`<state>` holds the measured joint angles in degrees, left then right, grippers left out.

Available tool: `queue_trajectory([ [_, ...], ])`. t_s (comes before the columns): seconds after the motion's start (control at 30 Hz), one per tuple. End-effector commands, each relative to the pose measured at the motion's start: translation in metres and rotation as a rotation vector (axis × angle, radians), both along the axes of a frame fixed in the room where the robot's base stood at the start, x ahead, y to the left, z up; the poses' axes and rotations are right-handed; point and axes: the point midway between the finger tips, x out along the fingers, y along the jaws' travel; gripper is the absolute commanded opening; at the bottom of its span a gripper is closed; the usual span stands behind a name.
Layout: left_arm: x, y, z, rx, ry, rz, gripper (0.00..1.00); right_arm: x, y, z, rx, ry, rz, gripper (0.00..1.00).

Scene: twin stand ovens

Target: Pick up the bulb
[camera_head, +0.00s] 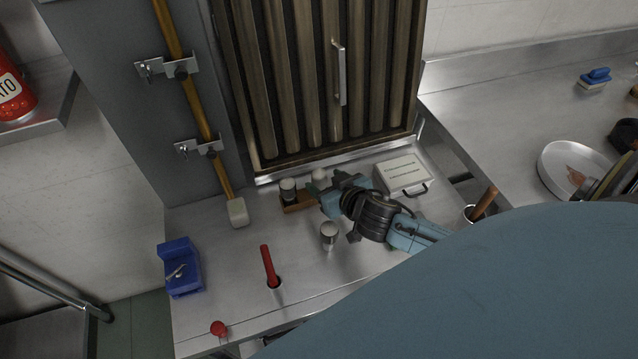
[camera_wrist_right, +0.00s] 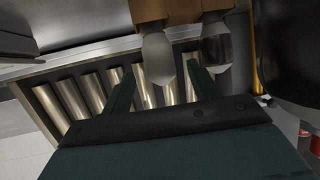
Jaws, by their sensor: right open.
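A white bulb (camera_head: 319,175) sits in a brown wooden holder (camera_head: 297,207) at the back of the steel counter; it also shows in the right wrist view (camera_wrist_right: 158,60). A clear, glassy bulb-like piece (camera_head: 288,186) stands in the same holder to the left, and it shows in the right wrist view (camera_wrist_right: 216,48). My right gripper (camera_head: 322,187) is open and close to the white bulb. In the right wrist view its green fingertips (camera_wrist_right: 162,78) are on either side of the white bulb, with gaps visible. My left gripper is not in view.
A metal cup (camera_head: 329,233) stands in front of the holder, and a white case (camera_head: 403,174) lies to the right. A red-handled tool (camera_head: 268,264) stands in the counter. A ribbed rack (camera_head: 310,85) rises behind.

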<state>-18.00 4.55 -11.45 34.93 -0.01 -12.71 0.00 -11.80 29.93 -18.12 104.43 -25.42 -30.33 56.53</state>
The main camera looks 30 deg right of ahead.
Motion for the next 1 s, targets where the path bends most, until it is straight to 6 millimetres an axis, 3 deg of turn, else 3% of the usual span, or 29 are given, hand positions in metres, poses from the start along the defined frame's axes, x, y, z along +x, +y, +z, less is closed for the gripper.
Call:
queue_trajectory([
  [0.3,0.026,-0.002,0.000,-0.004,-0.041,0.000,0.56,0.025,-0.001,-0.012,-0.002,0.000,0.000,0.61],
  [0.53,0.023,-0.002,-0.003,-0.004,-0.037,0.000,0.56,0.048,-0.001,-0.024,0.000,0.000,0.000,0.61],
  [0.83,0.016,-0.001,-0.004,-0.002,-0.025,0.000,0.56,0.051,-0.001,-0.026,0.000,0.002,0.000,0.61],
  [1.0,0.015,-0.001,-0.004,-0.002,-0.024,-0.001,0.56,0.051,-0.001,-0.026,0.000,0.002,0.000,0.38],
])
